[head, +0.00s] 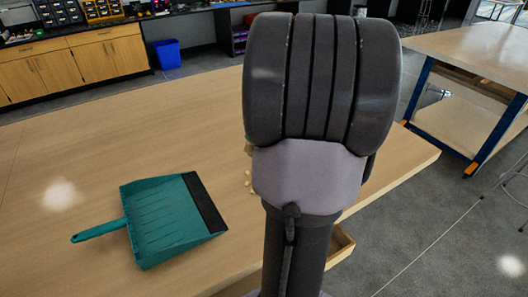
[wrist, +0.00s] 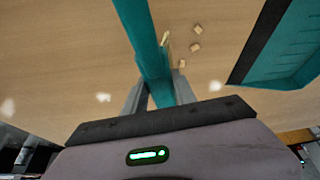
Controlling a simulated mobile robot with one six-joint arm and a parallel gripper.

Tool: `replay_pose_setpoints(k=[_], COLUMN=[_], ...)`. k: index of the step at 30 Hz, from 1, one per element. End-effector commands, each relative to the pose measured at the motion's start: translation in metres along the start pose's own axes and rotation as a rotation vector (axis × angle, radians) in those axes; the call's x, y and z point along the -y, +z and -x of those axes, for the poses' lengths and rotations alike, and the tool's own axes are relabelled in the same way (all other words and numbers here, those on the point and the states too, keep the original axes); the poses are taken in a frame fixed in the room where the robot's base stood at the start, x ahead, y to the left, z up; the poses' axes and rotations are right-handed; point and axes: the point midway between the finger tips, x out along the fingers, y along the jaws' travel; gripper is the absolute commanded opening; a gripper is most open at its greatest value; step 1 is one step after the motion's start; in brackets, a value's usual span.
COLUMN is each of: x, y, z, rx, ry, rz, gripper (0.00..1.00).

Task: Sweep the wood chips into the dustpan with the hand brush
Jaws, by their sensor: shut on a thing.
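In the wrist view my gripper (wrist: 158,92) is shut on the teal handle of the hand brush (wrist: 143,38). The handle runs up and out of the top of that view, and no bristles show. Several small pale wood chips (wrist: 195,46) lie on the table to the right of the handle. The teal dustpan (wrist: 285,45) with its dark front lip lies further right. In the head view the dustpan (head: 163,225) lies flat, its handle to the left and its lip to the right. A few wood chips (head: 247,183) show beside my arm, which hides the gripper and brush.
The wooden table (head: 60,165) is clear to the left of and behind the dustpan. Another table (head: 480,50) with blue legs stands at the right, across grey floor.

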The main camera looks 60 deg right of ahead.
Motion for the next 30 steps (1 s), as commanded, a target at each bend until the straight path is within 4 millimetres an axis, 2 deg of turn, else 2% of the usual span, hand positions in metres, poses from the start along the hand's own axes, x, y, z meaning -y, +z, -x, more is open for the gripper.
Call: replay_pose_setpoints(k=[1,11,30], x=[0.001,0.004,0.087], y=[0.004,0.020,0.007], z=[-0.011,-0.050,-0.049], rx=[0.000,0.000,0.002], ry=[0.000,0.000,-0.004], rz=[0.000,0.001,0.002], gripper=[0.00,0.00,0.00])
